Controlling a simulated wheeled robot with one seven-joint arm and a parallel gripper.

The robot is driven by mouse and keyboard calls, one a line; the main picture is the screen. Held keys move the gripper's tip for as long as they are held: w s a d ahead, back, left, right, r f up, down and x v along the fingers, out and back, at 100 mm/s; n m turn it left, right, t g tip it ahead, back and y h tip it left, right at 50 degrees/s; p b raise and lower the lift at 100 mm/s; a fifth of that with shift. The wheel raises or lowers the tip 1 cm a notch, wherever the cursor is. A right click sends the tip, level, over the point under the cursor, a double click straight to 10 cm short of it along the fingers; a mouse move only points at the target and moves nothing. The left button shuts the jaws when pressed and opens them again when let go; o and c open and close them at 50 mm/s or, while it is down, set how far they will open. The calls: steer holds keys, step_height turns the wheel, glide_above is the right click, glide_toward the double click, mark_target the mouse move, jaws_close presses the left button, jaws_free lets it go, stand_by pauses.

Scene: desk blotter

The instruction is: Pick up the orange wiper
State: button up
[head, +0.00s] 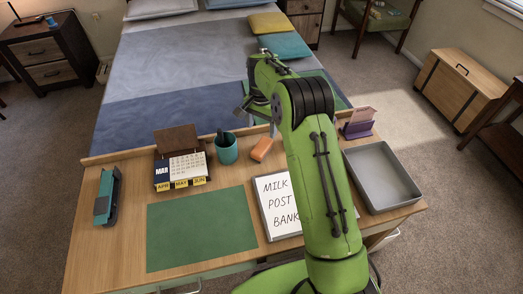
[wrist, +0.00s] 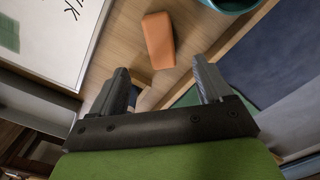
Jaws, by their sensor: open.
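The orange wiper (head: 262,149) is a small block lying on the wooden desk, just right of the teal cup in the head view. In the wrist view the wiper (wrist: 159,40) lies beyond my fingertips, near the upper middle. My gripper (wrist: 158,80) is open and empty, its two grey fingers apart, with the wiper ahead of the gap and not between them. In the head view my gripper (head: 250,112) shows beyond the desk's back edge, partly hidden by my green arm.
The teal cup (head: 226,150) stands close left of the wiper. A whiteboard (head: 275,207) lies in front of it. A calendar (head: 181,170), stapler (head: 106,196), green blotter (head: 200,228), purple holder (head: 358,124) and grey tray (head: 383,178) are also on the desk. A bed adjoins behind.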

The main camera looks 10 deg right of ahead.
mark_target(262, 146)
step_height(262, 146, down, 11)
steer(key=b, duration=0.2)
steer(key=shift+w+d+b, duration=0.1)
steer(key=shift+w+b, duration=0.05)
steer(key=shift+b, duration=0.2)
steer(key=shift+r, duration=0.15)
steer(key=shift+c, duration=0.2)
steer(key=c, duration=1.1)
step_height(262, 146, up, 10)
steer(key=p, duration=0.2)
steer(key=shift+r+p, duration=0.1)
steer(key=shift+p, duration=0.3)
